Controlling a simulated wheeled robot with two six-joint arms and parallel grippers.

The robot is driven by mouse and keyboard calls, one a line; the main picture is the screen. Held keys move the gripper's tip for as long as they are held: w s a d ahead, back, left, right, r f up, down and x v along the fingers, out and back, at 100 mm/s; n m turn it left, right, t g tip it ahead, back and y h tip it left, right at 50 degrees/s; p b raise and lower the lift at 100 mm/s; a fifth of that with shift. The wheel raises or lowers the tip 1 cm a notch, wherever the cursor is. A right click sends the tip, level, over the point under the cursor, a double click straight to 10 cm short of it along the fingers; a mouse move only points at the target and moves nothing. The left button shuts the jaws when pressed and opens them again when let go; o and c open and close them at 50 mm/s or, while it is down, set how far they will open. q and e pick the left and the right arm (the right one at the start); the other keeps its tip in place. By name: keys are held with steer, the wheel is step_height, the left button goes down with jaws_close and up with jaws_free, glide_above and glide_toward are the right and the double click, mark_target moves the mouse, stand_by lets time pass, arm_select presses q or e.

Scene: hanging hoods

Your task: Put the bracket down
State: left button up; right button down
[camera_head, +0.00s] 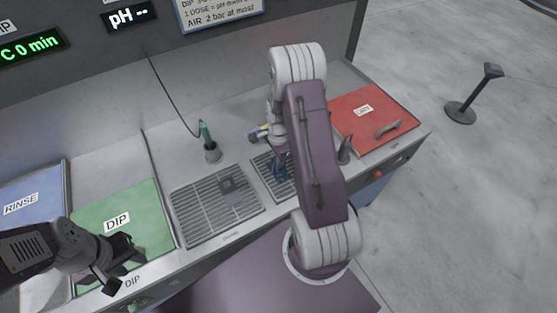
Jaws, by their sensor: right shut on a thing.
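My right arm stands across the middle of the view, and its forearm hides much of my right gripper (278,156). The gripper points down over the small right-hand grate (262,168). It is shut on a small dark-blue piece (281,173), which looks like the bracket. The piece is at or just above the grate; I cannot tell if it touches. My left gripper (121,265) is over the front edge of the green DIP lid (150,205), its dark fingers apart and empty.
A larger grate (205,208) with a small dark square lies left of centre. A teal corded probe (205,135) stands in a holder behind it. A red lid (385,112) with a handle is at right, a blue RINSE lid (35,195) at far left. A dark cone (345,152) stands beside the red lid.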

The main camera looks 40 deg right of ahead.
steer(key=c, duration=2)
jaws_free()
steer(key=shift+f, duration=0.15)
steer(key=o, duration=0.4)
